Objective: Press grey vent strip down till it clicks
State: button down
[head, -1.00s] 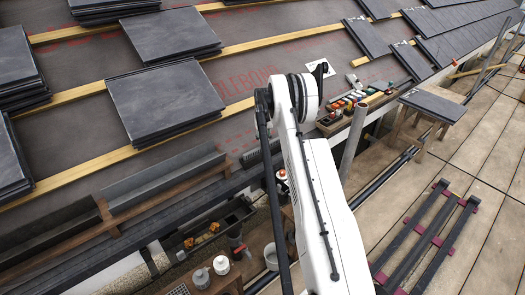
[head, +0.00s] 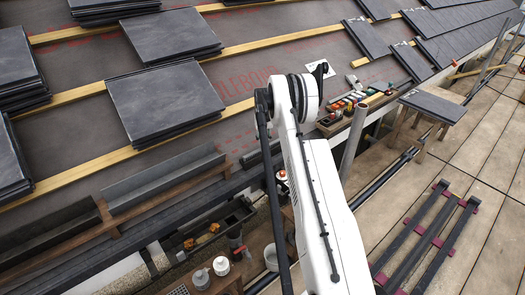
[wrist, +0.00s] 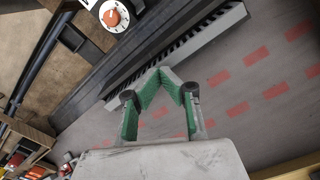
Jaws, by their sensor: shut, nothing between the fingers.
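The grey vent strip (wrist: 190,48), a narrow length with a row of dark slots, lies slantwise along the eave in the wrist view. A short grey piece in the head view (head: 252,155), partly behind my arm, looks like the same strip. My gripper (wrist: 162,72) has green-padded fingers that meet at the tips, with nothing between them. The tips overlap the middle of the strip in the wrist view; I cannot tell whether they touch it. My gripper is hidden behind my arm in the head view.
Grey underlay with red print (wrist: 262,90) lies beside the strip. A white round item with an orange top (wrist: 112,16) stands on the other side. Slate stacks (head: 165,100) rest on the battens. A tool tray (head: 335,125) sits right of my arm.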

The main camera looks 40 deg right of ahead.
notch_tip(320, 180, up, 8)
jog(key=p, duration=0.2)
jog(key=shift+r, duration=0.2)
dwell(0.6)
dwell(0.4)
